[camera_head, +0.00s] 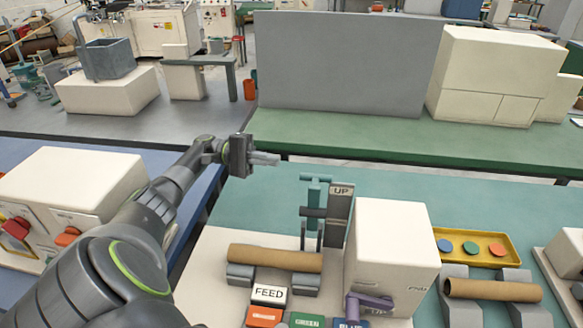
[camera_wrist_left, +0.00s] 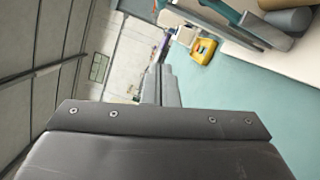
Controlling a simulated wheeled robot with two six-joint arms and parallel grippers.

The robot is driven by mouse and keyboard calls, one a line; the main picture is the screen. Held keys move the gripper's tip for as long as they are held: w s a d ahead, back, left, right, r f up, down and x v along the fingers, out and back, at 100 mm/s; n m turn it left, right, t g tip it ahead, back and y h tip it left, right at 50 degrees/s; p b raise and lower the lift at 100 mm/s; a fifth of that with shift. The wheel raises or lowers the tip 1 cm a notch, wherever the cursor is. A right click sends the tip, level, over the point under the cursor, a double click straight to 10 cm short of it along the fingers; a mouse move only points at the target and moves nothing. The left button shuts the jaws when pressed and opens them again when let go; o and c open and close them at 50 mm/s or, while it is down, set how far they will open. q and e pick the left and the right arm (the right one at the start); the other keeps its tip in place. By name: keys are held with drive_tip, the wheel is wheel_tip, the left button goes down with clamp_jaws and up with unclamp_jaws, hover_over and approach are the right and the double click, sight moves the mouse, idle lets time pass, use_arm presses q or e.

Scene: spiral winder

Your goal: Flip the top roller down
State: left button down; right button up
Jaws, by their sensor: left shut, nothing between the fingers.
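The winder has a teal T-shaped handle (camera_head: 315,181) and a dark horizontal bar (camera_head: 314,212) beside an upright grey plate marked UP (camera_head: 341,190). I cannot tell for sure which part is the top roller; the raised bar and handle stand upright behind a brown tube (camera_head: 275,258). My left gripper (camera_head: 270,158) is shut and empty. It is up and to the left of the teal handle in the head view, apart from it. In the left wrist view a teal bar (camera_wrist_left: 222,10) shows near the top edge. My right gripper is not in view.
A white box housing (camera_head: 395,240) with a purple lever (camera_head: 370,302) stands right of the bar. Labelled blocks, one reading FEED (camera_head: 269,294), lie in front. A yellow tray (camera_head: 497,256) with coloured discs and another brown tube (camera_head: 493,290) are further right. The teal table behind is clear.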

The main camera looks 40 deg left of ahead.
use_arm(q)
drive_tip(key=d+r+p, duration=0.2)
drive_tip(key=d+p, duration=0.6)
drive_tip(key=d, duration=0.3)
drive_tip(key=shift+s, duration=0.15)
drive_tip(key=shift+f, duration=0.1)
